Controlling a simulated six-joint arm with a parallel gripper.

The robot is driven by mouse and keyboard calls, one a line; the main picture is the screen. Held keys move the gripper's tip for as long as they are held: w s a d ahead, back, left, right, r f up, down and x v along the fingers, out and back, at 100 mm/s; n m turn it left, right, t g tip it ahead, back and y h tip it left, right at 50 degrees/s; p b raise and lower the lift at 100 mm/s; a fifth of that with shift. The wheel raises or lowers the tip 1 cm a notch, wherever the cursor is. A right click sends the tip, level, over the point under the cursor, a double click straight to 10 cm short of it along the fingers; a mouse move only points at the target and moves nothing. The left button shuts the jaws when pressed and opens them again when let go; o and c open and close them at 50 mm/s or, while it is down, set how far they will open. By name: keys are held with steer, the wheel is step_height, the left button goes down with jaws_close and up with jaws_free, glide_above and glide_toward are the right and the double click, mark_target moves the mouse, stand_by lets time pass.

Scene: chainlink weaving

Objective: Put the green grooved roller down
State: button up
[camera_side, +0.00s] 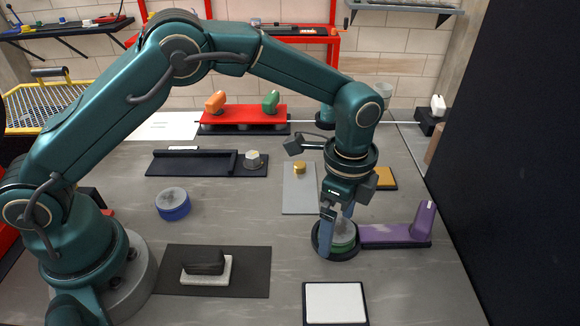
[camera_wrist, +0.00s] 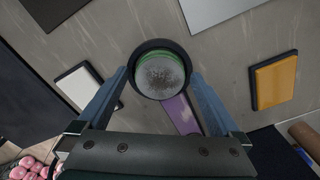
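The green grooved roller (camera_side: 343,237) stands in a round black holder (camera_side: 322,250) at the right of the table. Its grey top faces up, and a green rim shows around it in the wrist view (camera_wrist: 160,76). The black ring of the holder (camera_wrist: 134,60) surrounds the roller there. My gripper (camera_side: 338,234) points down over the holder, one finger on each side of the roller. In the wrist view my gripper (camera_wrist: 159,74) has its fingers spread wide, with their tips by the ring and apart from the roller's top. The far finger's tip is partly hidden in the side view.
A purple arm-like piece (camera_side: 395,235) extends right from the holder and rises at its end. A white-topped pad (camera_side: 335,302) lies in front, a grey plate (camera_side: 299,195) behind left, and a yellow pad (camera_side: 385,179) behind.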

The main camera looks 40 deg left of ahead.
mark_target(338, 228)
steer(key=s+a+r+n+t, duration=0.1)
steer(key=a+r+n, duration=0.1)
steer(key=r, duration=0.6)
steer(key=s+a+r+n, duration=0.1)
steer(key=a+r, duration=0.1)
steer(key=r, duration=0.7)
steer(key=s+a+f+n+t, duration=0.2)
steer(key=s+a+n+t, duration=0.2)
steer(key=s+a+n, duration=0.7)
steer(key=s+n, duration=0.1)
steer(key=s, duration=0.2)
steer(key=shift+f+t, duration=0.3)
